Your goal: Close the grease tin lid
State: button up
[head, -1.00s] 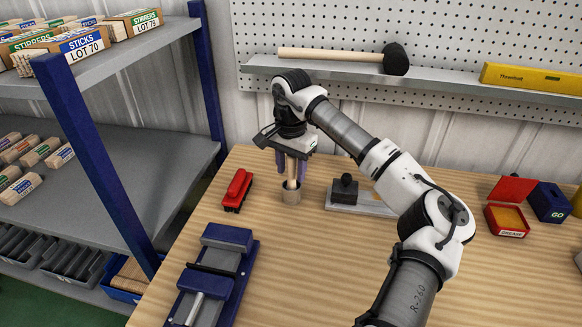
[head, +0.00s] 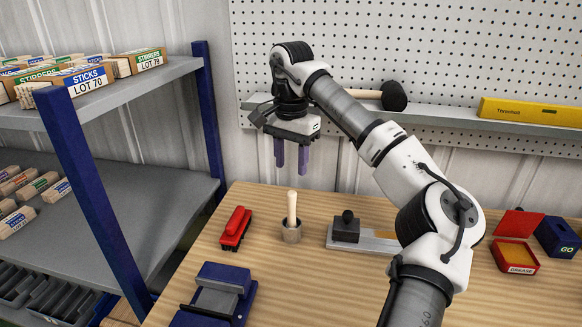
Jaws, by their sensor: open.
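The grease tin (head: 515,257) is a red square box with yellow-orange grease inside and a "GREASE" label on its front. It sits at the right of the bench. Its red lid (head: 519,223) stands raised at the back edge, so the tin is open. My gripper (head: 291,157), with purple fingers, is open and empty.
A blue "GO" box (head: 558,237) stands close to the tin's right. A black-knobbed block on a plate (head: 346,228), a red stapler-like item (head: 236,228) and a blue vise-like fixture (head: 216,297) are on the bench. A shelf with a mallet (head: 393,96) runs behind.

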aim_at(518, 224)
jog(key=z, duration=1.25)
jog(key=k, duration=0.1)
